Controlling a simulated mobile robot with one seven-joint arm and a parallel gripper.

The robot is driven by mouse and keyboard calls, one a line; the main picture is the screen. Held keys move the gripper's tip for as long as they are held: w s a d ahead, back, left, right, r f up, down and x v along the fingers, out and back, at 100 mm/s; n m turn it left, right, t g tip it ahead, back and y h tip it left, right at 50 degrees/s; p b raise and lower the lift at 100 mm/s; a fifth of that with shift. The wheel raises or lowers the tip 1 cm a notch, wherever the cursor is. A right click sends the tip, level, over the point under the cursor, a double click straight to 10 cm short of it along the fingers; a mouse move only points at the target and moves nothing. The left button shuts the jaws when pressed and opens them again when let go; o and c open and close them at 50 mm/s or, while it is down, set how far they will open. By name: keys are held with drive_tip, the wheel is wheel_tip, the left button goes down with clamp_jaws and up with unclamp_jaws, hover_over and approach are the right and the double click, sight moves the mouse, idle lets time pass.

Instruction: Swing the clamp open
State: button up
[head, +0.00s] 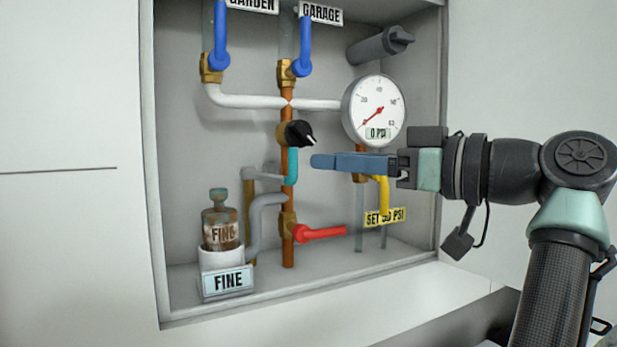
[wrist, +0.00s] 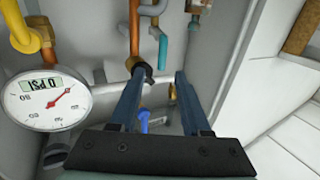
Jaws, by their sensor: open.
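I cannot tell for sure which part is the clamp. A grey bent bracket (head: 262,176) sits left of the copper pipe, above the FINE bottle (head: 222,224) in its white holder. A teal handle (head: 292,166) hangs beside it on the pipe, below a black knob (head: 297,133). My gripper (head: 318,161) points left into the cabinet, its blue fingertips just right of the teal handle, apparently apart from it. In the wrist view, my gripper (wrist: 158,78) is open and nothing is held. The teal handle (wrist: 163,48) shows beyond the fingertips, and the black knob is near the left fingertip.
The pressure gauge (head: 374,110) is above my fingers and reads 0 PSI. A yellow handle (head: 384,196) and a red handle (head: 320,233) are below them. Blue handles (head: 218,50) hang at the top. The cabinet's right wall (head: 425,60) is close to my wrist.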

drive_tip(key=b+v, duration=0.1)
drive_tip(key=v, duration=0.4)
drive_tip(key=shift+s+d, duration=0.1)
drive_tip(key=shift+d, duration=0.05)
